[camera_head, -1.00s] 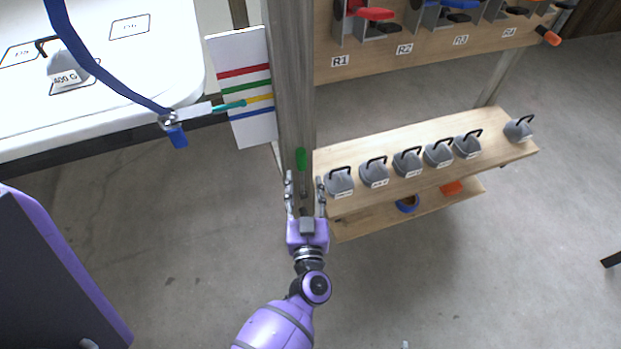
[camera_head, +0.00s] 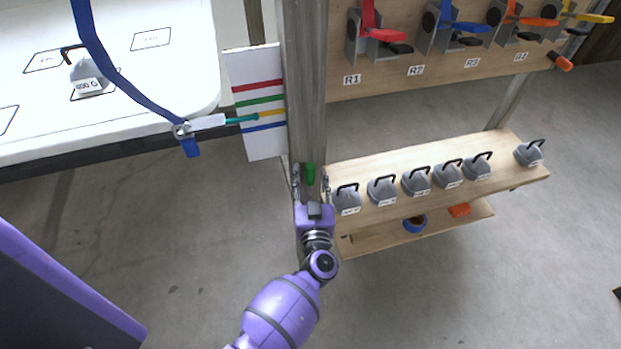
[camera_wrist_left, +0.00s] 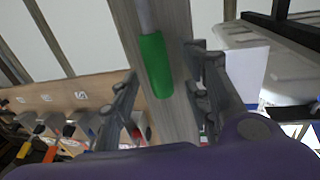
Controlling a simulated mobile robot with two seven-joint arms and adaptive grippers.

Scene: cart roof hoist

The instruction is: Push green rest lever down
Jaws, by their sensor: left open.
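The green rest lever (camera_head: 310,174) is on the front of the grey wooden post (camera_head: 304,80). In the left wrist view its green handle (camera_wrist_left: 155,65) hangs from a grey rod and lies between my open fingers. My left gripper (camera_head: 311,180) is open, with one finger on each side of the handle; it also shows in the left wrist view (camera_wrist_left: 163,92). I cannot tell whether either finger touches the handle. My right gripper is not in view.
A wooden shelf (camera_head: 400,209) with several grey weights stands right of the post. A striped board (camera_head: 262,140) and a white table (camera_head: 180,60) with a 400 G weight (camera_head: 88,78) are left. Red (camera_head: 380,33) and blue (camera_head: 462,27) levers are above right.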

